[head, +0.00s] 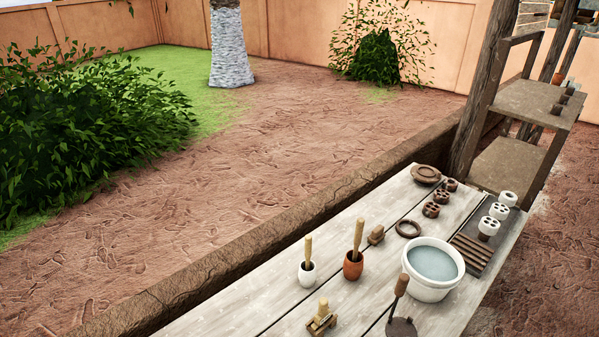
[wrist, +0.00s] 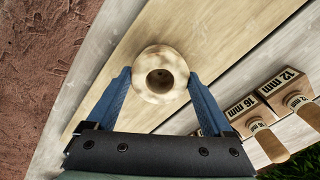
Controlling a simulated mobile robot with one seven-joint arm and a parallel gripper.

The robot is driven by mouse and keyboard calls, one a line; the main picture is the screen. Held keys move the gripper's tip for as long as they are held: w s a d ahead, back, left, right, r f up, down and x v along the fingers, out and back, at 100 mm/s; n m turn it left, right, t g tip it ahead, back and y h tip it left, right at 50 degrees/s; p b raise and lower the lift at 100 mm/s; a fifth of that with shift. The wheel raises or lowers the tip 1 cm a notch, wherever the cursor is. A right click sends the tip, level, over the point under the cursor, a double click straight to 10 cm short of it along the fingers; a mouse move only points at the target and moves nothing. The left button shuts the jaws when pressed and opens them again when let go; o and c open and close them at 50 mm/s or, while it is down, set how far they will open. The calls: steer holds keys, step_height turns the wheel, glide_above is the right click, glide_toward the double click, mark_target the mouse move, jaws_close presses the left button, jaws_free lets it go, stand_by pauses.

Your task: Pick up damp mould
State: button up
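A round, pale, mottled piece with a dark hole in its middle (wrist: 160,75) lies over a light wooden board in the wrist view. It may be the damp mould, but no label shows. My gripper (wrist: 160,76) is open, with one blue finger on each side of the piece. The fingertips are close to its sides; I cannot tell whether they touch it. My gripper does not show in the head view.
Wooden blocks marked 12 mm (wrist: 286,82) and 16 mm (wrist: 247,108), with handled tools, stand to the right in the wrist view. In the head view, a white water bucket (head: 432,292), a white cup (head: 307,273) and a terracotta cup (head: 353,266) stand on the plank table (head: 270,300).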

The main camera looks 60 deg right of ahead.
steer(key=c, duration=0.7)
steer(key=shift+o, duration=0.2)
steer(key=shift+r, duration=0.1)
